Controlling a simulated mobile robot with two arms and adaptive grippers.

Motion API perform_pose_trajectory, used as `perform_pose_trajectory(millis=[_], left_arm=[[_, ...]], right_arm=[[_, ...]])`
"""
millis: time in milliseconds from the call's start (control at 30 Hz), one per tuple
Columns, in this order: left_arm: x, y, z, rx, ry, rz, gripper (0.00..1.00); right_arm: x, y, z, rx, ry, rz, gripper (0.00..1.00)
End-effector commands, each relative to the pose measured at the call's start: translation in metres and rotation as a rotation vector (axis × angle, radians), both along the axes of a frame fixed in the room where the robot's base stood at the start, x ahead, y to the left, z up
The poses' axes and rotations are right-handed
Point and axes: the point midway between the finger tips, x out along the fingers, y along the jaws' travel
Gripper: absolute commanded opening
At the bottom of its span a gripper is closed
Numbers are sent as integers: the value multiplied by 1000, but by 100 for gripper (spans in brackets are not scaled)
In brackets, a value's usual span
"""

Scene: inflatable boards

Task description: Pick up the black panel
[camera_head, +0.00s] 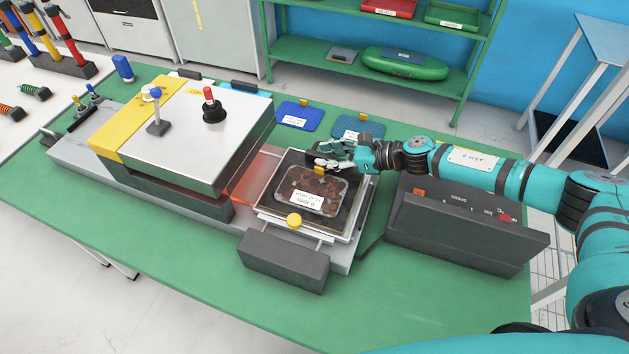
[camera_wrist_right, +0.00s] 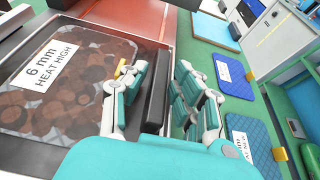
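No plain black panel stands out. A mottled dark brown and black panel (camera_head: 312,189) with a white label lies on the dark tray (camera_head: 262,206) of the press. In the right wrist view this panel (camera_wrist_right: 75,75) fills the left side, and its label reads "6 mm HEAT HIGH". My right gripper (camera_head: 338,153) is at the tray's far edge, beside the panel. In the wrist view its fingers (camera_wrist_right: 158,85) are apart on either side of a black bar at that edge; contact with the bar cannot be told. My left gripper is not in view.
The metal press (camera_head: 190,125) stands left of the tray. A dark control box (camera_head: 465,230) sits to the right. Blue labelled panels (camera_head: 300,115) lie behind on the green table (camera_head: 150,245). A yellow knob (camera_head: 294,221) is at the tray's front. The table's front left is clear.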

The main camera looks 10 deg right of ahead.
Motion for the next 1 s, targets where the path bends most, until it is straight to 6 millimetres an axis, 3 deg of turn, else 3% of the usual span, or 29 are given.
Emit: perform_pose_trajectory(millis=[167, 400, 1000], left_arm=[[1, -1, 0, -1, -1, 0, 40], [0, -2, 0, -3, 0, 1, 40], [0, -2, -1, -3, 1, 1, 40]], right_arm=[[0, 0, -1, 0, 0, -1, 29], [0, 0, 0, -1, 0, -1, 0], [1, -1, 6, 0, -2, 0, 0]])
